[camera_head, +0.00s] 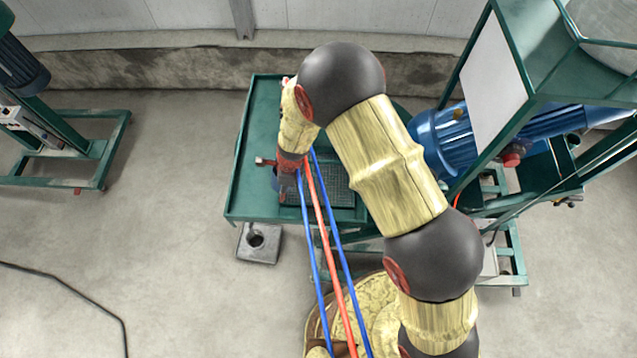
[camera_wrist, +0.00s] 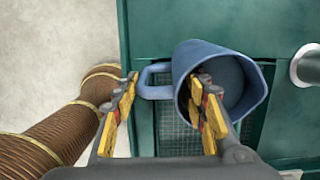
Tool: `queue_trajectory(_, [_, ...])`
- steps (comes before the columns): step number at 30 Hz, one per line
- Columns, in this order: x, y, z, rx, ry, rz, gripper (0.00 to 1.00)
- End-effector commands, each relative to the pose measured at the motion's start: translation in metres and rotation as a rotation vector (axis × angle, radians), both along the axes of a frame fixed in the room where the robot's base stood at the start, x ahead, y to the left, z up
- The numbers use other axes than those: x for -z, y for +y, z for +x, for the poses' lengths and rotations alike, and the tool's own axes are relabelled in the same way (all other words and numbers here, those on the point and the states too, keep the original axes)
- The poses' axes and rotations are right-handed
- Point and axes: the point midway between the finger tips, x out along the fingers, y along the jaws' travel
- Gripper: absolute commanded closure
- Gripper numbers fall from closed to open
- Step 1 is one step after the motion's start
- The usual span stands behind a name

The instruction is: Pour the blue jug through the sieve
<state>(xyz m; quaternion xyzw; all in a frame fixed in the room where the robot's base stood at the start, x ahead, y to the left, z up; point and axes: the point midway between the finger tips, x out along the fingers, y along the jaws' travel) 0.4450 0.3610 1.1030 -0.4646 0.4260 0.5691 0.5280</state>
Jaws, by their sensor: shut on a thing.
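The blue jug (camera_wrist: 190,62) is in the wrist view, its mouth facing the camera and its handle (camera_wrist: 148,80) to the left. My gripper (camera_wrist: 165,108) has one finger left of the handle and the other inside the mouth, with the handle side of the jug between them. The sieve, a dark mesh (camera_wrist: 175,137), shows below and beside the jug. In the head view my gripper (camera_head: 289,185) is over the left part of the sieve (camera_head: 338,190); the jug is mostly hidden there. I cannot tell its exact tilt, and no contents show.
The sieve is set in a green table (camera_head: 263,115). A red valve (camera_head: 264,162) is at the table's left side. A blue motor (camera_head: 440,140) and green frame (camera_head: 520,75) stand to the right. Floor at left is mostly clear.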

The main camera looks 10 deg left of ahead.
Motion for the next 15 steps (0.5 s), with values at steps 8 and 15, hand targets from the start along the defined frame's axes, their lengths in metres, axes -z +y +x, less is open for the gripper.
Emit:
queue_trajectory(8, [0.011,-0.009,0.001,0.000,0.007,0.102,1.00])
queue_trajectory(15, [0.009,-0.011,0.002,0.000,0.007,0.136,1.00])
